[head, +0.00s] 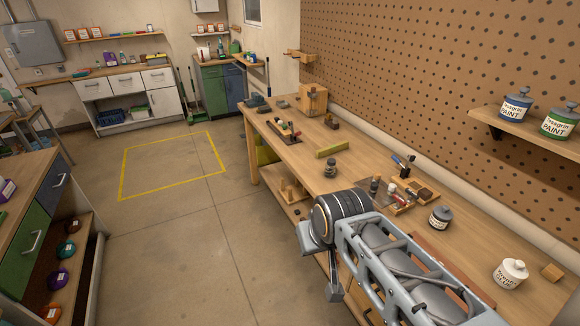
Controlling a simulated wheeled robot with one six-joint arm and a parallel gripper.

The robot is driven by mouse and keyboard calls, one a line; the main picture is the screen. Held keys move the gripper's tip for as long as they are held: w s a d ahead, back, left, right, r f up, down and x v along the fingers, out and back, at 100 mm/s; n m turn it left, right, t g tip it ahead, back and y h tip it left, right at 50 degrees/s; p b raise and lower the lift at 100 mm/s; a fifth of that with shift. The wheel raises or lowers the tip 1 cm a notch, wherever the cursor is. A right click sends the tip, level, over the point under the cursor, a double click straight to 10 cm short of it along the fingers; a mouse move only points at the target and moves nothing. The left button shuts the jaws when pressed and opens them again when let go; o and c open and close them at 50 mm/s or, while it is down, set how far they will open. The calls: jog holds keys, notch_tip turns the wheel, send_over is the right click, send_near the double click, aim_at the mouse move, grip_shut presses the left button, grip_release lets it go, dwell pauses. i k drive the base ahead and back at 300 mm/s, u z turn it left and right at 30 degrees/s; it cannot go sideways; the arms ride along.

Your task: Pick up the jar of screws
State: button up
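No jar that I can clearly tell as the jar of screws shows in the head view. A small dark grey jar with a pale label (440,218) stands upright on the right part of the workbench (357,150); its label is too small to read. A white lidded jar (510,273) with dark lettering stands nearer, on the same bench. My arm reaches in from the lower right, over the bench's front edge, with its round joint left of both jars. I cannot make out my gripper's fingers, and nothing is seen held.
A small wooden block (551,272) lies beside the white jar. Paint cans (515,105) stand on a wall shelf above. Open floor (180,245) lies left of the bench.

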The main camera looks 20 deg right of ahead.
aim_at(330, 172)
jog(key=u, duration=0.5)
jog(key=i, duration=1.4)
jog(key=z, duration=0.65)
